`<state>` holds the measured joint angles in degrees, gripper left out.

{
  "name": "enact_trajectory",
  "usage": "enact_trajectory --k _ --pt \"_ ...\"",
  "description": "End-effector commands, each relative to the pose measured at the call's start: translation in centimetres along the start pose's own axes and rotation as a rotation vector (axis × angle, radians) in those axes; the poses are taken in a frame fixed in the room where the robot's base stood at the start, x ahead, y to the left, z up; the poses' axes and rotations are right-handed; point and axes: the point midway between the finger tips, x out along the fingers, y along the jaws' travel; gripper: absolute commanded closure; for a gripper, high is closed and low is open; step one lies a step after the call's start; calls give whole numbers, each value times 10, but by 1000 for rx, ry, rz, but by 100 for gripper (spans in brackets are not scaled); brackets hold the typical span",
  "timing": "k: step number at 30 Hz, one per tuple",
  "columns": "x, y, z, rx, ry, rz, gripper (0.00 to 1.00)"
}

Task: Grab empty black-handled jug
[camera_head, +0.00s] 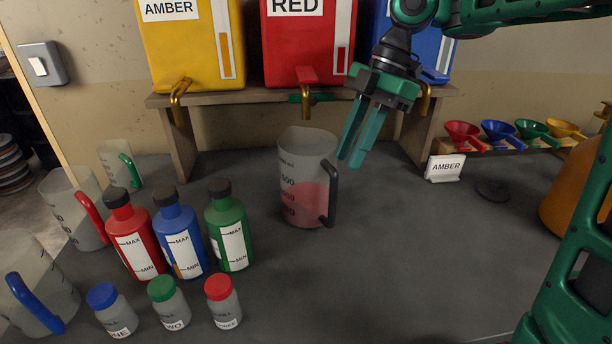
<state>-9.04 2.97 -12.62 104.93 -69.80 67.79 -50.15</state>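The black-handled jug (303,172) stands upright on the dark bench in front of the red drum. It holds red liquid in its lower part, so it is not empty. Its black handle (331,194) is on its right side. My gripper (351,161) hangs just right of the jug's upper part, above the handle, with fingers pointing down and slightly left. The two fingers are a little apart with nothing between them. Whether a finger touches the jug cannot be told.
Yellow (190,45), red (305,45) and blue (437,52) drums stand on a wooden shelf (240,97). Jugs with red, green and blue handles, coloured bottles (181,240) and small jars (168,302) fill the left. An AMBER card (445,168) and funnels (464,134) are right. Front-middle bench is clear.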

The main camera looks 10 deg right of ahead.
Motion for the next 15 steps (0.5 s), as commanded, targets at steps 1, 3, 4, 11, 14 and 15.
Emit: enact_trajectory --k 1,3,4,11,14,15 --pt "4 0 -1 -1 1 -2 78" --pt "12 0 -3 -3 2 -3 78" --pt "16 0 -3 -1 2 -4 78" --pt "45 0 -4 -4 2 -5 78" --pt "52 0 -4 -5 0 -5 78" --pt "54 0 -4 -5 0 -4 78"
